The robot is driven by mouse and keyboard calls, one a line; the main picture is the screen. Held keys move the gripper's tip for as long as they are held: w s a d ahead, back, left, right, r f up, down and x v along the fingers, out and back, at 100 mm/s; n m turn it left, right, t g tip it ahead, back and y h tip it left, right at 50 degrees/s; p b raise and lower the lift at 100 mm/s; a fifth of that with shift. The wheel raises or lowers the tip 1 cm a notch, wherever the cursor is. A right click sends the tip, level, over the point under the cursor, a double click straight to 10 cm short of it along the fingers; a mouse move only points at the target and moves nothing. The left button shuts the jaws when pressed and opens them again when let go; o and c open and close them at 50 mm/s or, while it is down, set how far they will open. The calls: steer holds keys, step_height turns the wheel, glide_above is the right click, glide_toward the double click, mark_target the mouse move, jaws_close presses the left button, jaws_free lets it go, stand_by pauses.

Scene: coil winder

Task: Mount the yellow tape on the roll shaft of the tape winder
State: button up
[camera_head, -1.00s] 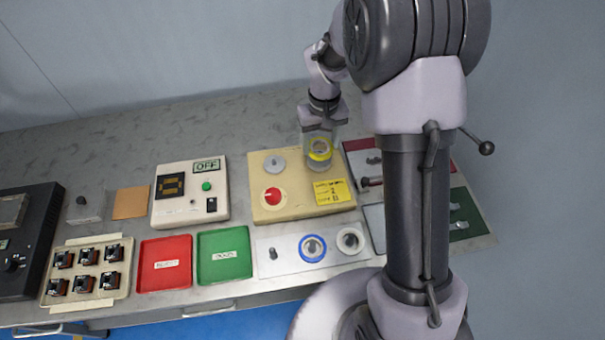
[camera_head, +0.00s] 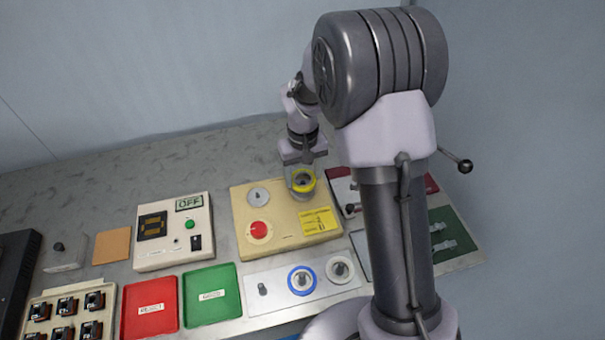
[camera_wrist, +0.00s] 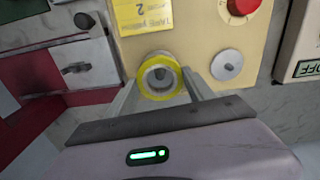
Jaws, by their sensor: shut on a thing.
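The yellow tape (camera_head: 304,188) is a ring with a pale core. It is at the back right of the beige tape winder (camera_head: 241,214). My gripper (camera_head: 302,180) points down and is shut on the tape. In the wrist view the yellow tape (camera_wrist: 146,90) sits between the two fingers of my gripper (camera_wrist: 160,80), and a grey shaft end shows inside its hole. I cannot tell whether the tape surrounds the shaft or is still above it. The tape winder (camera_wrist: 190,25) also has a grey disc (camera_wrist: 227,65) beside the tape.
The winder carries a red knob (camera_head: 259,230) and a yellow label (camera_head: 318,222). In front, a white plate (camera_head: 262,305) holds a blue-rimmed roll (camera_head: 291,285) and a white roll (camera_head: 331,270). Red (camera_head: 150,305) and green (camera_head: 211,295) trays lie left of it.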

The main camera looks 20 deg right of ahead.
steer(key=shift+f+b, duration=0.95)
steer(key=shift+f, duration=0.5)
steer(key=o, duration=1.4)
steer(key=shift+o, duration=0.2)
steer(key=shift+r, duration=0.1)
step_height(320, 180, up, 17)
steer(key=p, duration=0.6)
steer(key=shift+r, duration=0.1)
